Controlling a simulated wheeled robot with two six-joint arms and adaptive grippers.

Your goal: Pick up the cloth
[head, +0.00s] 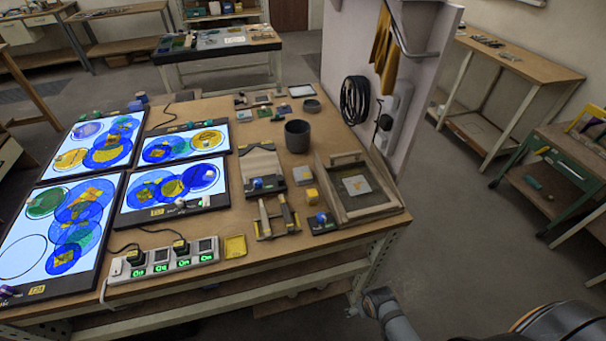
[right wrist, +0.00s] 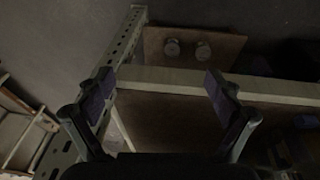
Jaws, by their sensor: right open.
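A mustard-yellow cloth (head: 383,52) hangs in folds on the pale upright panel at the back right of the workbench, beside a grey bent bar, in the head view. It does not show in the right wrist view. My right gripper (right wrist: 160,88) is open, with nothing between its two fingers, in the right wrist view. That view is dark and shows a bench frame and a lower board beyond the fingers. Part of my right arm shows at the bottom right of the head view, low and well apart from the cloth. My left gripper is not in view.
The workbench (head: 300,245) carries several lit panels with coloured discs at left, a dark cup (head: 297,136), a wooden-framed tray (head: 375,209) and a power strip (head: 165,262). A black cable coil (head: 355,100) hangs below the cloth. Floor right of the bench is open.

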